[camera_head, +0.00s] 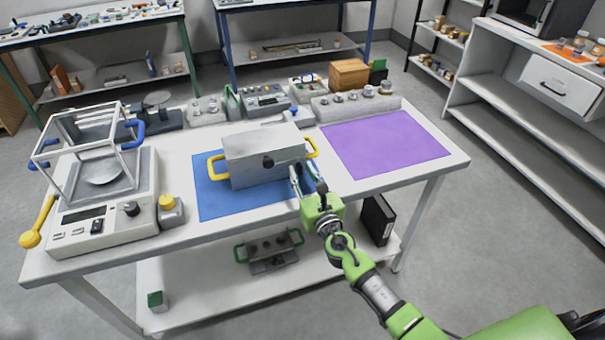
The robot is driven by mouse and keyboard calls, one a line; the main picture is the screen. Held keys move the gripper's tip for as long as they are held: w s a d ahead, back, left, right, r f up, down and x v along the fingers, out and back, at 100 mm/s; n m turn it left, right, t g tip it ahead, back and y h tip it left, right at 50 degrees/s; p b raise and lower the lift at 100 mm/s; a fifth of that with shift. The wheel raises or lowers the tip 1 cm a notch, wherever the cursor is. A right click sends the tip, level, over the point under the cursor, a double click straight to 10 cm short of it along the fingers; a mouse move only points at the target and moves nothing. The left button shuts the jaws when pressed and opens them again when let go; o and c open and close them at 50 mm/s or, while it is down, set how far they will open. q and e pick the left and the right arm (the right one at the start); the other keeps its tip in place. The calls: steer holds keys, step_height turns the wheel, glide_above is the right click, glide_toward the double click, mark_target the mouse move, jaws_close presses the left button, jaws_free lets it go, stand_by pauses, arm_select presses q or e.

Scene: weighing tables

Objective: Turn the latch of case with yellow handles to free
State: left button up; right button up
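The grey case (250,147) with yellow handles stands closed on the blue mat (215,205) on the table. One yellow handle (214,166) sticks out on its left and the other (312,148) on its right. A dark round latch knob (268,162) sits on the middle of its front face. My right gripper (302,175) is in front of the case's right end, to the right of the latch and apart from it. Its fingers look spread, with nothing seen between them. Whether it touches the case or handle I cannot tell. My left gripper is out of view.
A scale (105,220) with a clear-sided frame stands at the table's left. A bare purple mat (385,145) lies on the right. Weights on a grey block (355,105) and a wooden box (349,74) line the back. A green-handled case (268,254) sits on the lower shelf.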

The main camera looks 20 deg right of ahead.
jaws_close()
steer(key=shift+m, duration=0.3)
steer(key=m+b, duration=0.1)
steer(key=m, duration=0.2)
steer(key=shift+f+b, duration=0.1)
steer(key=shift+b, duration=0.25)
steer(key=m+b, duration=0.1)
steer(key=m, duration=0.4)
steer(key=shift+d, duration=0.1)
steer(key=m+b, duration=0.1)
steer(key=m, duration=0.3)
steer(key=shift+m, duration=0.3)
steer(key=m, duration=0.4)
steer(key=shift+f+m, duration=0.1)
steer(key=shift+m, duration=0.2)
steer(key=shift+b, duration=0.3)
